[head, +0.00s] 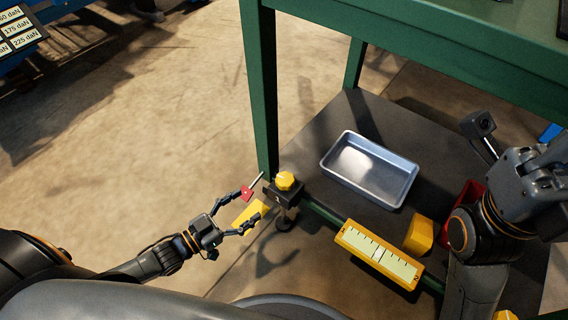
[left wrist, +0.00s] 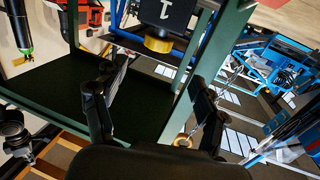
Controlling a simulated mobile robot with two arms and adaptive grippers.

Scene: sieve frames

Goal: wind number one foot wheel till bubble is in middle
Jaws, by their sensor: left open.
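The number one foot wheel (head: 285,181) is a yellow knob on a black block marked 1 (head: 277,198), by the near green table leg. It also shows in the left wrist view (left wrist: 158,45), under the block with its upturned 1 (left wrist: 165,12). My left gripper (head: 254,206) is open, just left of the wheel, with its fingers apart and pointing toward it; the fingers (left wrist: 158,73) stand empty in the left wrist view. The yellow level (head: 380,254) has a pale scale with a dark mark near its middle; I cannot make out the bubble clearly.
A silver tray (head: 370,169) lies on the dark lower shelf (head: 300,150). A yellow block (head: 420,235) and a red container (head: 465,205) are near my right arm. The green leg (head: 262,90) stands close behind the wheel. Bare floor (head: 150,130) lies to the left.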

